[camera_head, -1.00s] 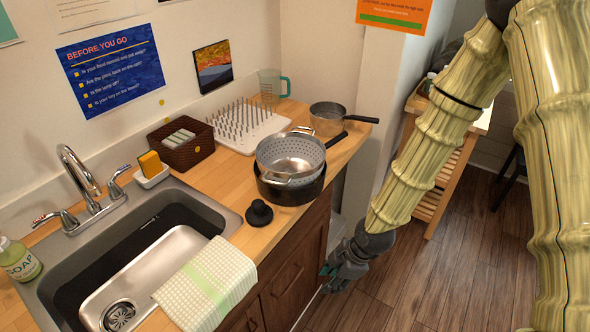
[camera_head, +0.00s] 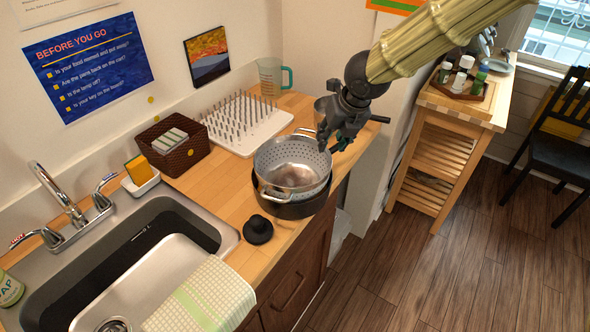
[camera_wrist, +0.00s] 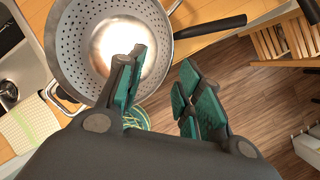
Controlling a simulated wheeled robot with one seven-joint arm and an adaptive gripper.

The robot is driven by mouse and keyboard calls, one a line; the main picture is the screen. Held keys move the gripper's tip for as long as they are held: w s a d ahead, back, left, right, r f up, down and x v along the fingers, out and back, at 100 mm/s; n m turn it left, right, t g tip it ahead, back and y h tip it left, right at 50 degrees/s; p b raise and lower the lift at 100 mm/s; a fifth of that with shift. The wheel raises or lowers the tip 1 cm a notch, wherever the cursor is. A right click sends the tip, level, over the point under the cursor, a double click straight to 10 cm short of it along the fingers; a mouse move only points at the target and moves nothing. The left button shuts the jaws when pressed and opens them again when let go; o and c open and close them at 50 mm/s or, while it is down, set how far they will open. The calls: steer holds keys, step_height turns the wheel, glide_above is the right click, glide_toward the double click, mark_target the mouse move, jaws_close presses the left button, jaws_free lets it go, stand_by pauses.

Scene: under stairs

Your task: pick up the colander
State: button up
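The grey metal colander (camera_head: 291,168), with a perforated wall and loop handles, sits in a dark pan (camera_head: 302,207) on the wooden counter. My gripper (camera_head: 332,144) is above the colander's right rim. In the wrist view my gripper (camera_wrist: 160,92) is open, its green-padded fingers apart and nothing between them. There the colander (camera_wrist: 72,45) lies beyond the left finger, which overlaps its rim in the picture. I cannot tell whether the finger touches it.
A black lid-like knob (camera_head: 258,229) and a checked towel (camera_head: 198,300) lie near the sink (camera_head: 225,240). A white spiked drying rack (camera_head: 270,127), a brown basket (camera_head: 190,158) and a measuring jug (camera_head: 270,78) stand behind. A wooden cart (camera_head: 440,150) stands to the right.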

mark_target(329, 155)
steer(key=shift+f, duration=0.5)
steer(key=shift+s+f, duration=0.1)
steer(key=shift+f, duration=0.25)
steer(key=shift+s+f, duration=0.25)
steer(key=shift+s+d, duration=0.1)
steer(key=shift+s, duration=0.2)
steer(key=shift+w+d+f, duration=0.1)
steer(key=shift+w+f, duration=0.05)
steer(key=shift+f, duration=0.2)
steer(key=shift+w+f, duration=0.85)
steer(key=shift+w, duration=0.15)
steer(key=shift+p+x, duration=0.65)
steer(key=shift+x, duration=1.45)
steer(key=shift+s+d+r, duration=0.1)
steer(key=shift+s, duration=0.05)
steer(key=c, duration=0.7)
jaws_close()
